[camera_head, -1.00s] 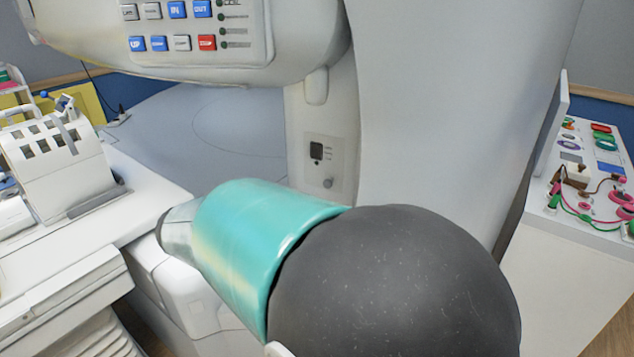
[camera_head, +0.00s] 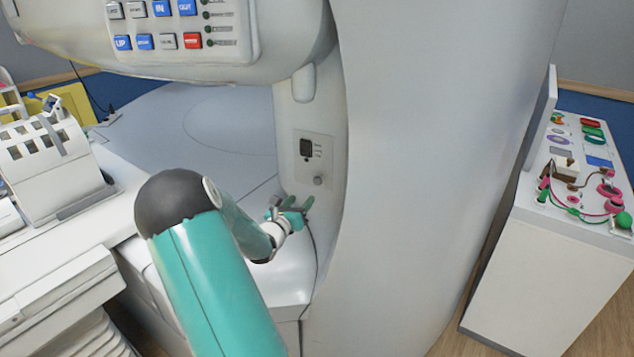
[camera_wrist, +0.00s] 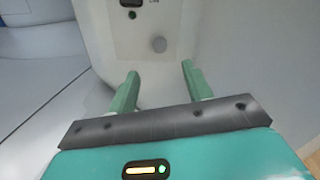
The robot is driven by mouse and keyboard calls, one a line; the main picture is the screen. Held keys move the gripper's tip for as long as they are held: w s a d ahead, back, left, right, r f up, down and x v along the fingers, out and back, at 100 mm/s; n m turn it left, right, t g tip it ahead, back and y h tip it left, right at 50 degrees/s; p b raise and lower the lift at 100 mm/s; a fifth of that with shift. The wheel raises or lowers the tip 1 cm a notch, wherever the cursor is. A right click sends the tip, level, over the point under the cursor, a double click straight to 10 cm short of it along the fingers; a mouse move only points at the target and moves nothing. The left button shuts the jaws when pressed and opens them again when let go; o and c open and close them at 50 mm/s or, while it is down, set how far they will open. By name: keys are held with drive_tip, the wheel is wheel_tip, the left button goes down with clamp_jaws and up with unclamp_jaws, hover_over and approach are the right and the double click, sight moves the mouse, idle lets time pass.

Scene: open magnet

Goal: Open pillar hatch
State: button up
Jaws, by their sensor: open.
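The pillar hatch (camera_head: 314,161) is a small pale panel on the white pillar, with a dark square display at its upper left and a round grey knob (camera_head: 319,180) near its bottom. In the wrist view the hatch (camera_wrist: 130,41) shows at the top, with the knob (camera_wrist: 158,44) just beyond the fingers. My gripper (camera_head: 297,204) is just below the hatch in the head view. In the wrist view its two green fingers (camera_wrist: 160,85) are apart with nothing between them. The knob lies ahead of the gap, and the fingers appear clear of it.
The white scanner housing with a button panel (camera_head: 182,30) overhangs at the upper left. A white bench with a slotted device (camera_head: 40,150) stands at the left. A cart with coloured parts (camera_head: 585,165) stands at the right. The pillar's curved wall (camera_head: 430,170) borders the hatch.

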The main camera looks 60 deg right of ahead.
sight(316, 182)
drive_tip(key=d, duration=1.3)
drive_tip(key=shift+w, duration=0.15)
clamp_jaws()
